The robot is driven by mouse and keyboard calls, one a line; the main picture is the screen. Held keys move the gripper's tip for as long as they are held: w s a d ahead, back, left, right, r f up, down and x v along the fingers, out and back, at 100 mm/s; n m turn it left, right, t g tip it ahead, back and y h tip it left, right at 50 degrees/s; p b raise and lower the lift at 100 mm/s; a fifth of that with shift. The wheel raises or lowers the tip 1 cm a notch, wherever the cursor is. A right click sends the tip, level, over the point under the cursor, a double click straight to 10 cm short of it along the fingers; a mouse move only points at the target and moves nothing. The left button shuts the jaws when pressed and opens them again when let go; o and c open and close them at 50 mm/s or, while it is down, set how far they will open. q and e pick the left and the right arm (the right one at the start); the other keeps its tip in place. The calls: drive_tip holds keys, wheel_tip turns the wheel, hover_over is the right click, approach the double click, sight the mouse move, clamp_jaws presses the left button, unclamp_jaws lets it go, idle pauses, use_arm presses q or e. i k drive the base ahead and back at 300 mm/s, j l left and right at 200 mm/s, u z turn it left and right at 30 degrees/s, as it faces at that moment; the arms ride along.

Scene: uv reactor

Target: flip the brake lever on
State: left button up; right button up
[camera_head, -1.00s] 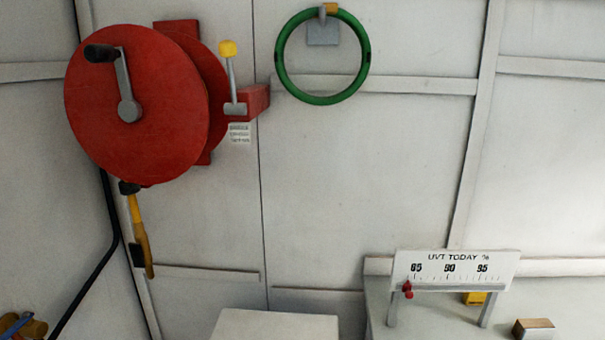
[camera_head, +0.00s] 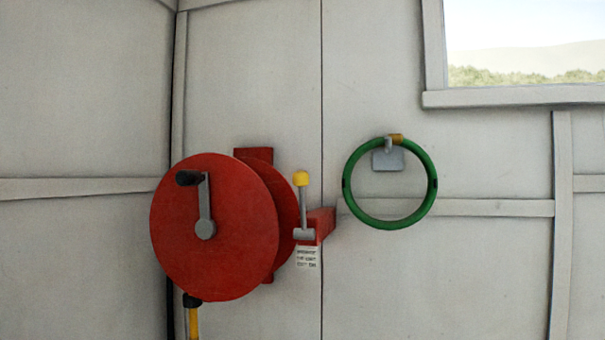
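The brake lever (camera_head: 303,208) is a thin grey metal rod with a yellow knob (camera_head: 300,179) on top, standing upright. Its grey base sits on a red bracket (camera_head: 321,225) that sticks out at the right side of the red reel (camera_head: 215,240). The reel is mounted on the wall and has a crank with a black handle (camera_head: 189,178). A small printed label (camera_head: 307,257) hangs under the lever; its text is too small to read. Neither of my grippers is in view.
A green ring (camera_head: 428,195) hangs from a grey wall plate (camera_head: 388,160) to the right of the lever. A yellow and black tool (camera_head: 193,318) shows below the reel, partly cut off. A window (camera_head: 525,45) is at the upper right. The space before the lever looks clear.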

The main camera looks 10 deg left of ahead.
sight(301, 178)
drive_tip(key=i+l+z, duration=0.1)
drive_tip(key=l+z, duration=0.25)
drive_tip(key=l, duration=1.55)
